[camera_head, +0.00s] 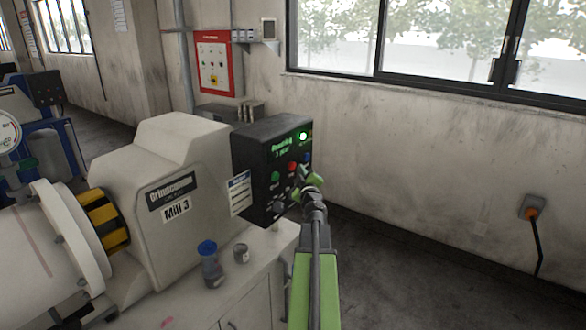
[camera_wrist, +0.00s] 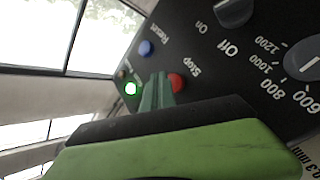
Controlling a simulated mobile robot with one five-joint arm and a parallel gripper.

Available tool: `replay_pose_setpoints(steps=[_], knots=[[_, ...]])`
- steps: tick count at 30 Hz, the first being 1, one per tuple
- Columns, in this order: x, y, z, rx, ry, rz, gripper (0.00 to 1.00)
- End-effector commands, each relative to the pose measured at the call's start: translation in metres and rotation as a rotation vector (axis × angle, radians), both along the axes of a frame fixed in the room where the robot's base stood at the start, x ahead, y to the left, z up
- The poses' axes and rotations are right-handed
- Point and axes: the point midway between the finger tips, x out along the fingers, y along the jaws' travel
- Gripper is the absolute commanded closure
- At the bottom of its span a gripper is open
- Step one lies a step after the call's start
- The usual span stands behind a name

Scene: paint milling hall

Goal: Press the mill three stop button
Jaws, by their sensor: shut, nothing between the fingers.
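The mill three control box (camera_head: 262,165) is black and stands at the end of the cream housing labelled Mill 3 (camera_head: 176,212). Its red stop button (camera_head: 292,167) also shows in the wrist view, with "Stop" printed beside it (camera_wrist: 177,82). My gripper (camera_head: 306,186) is in front of the box's face, just below the button in the head view. In the wrist view its shut, empty green fingertips (camera_wrist: 157,88) lie right beside the red button, overlapping its edge. I cannot tell whether they touch it. A green lamp (camera_head: 303,136) and the green text "Running" are lit.
A blue reset button (camera_wrist: 145,48), a green button (camera_head: 275,177) and dials share the panel. A blue-lidded jar (camera_head: 209,263) and a small grey pot (camera_head: 241,253) stand on the bench below. Floor to the right is clear up to the wall.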

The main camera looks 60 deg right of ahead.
Motion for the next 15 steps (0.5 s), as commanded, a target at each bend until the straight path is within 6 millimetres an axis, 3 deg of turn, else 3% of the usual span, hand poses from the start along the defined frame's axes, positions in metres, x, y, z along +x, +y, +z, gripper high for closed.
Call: replay_pose_setpoints(steps=[15], knots=[[0.0081,-0.0006,0.0001,0.000,0.000,-0.001,1.00]])
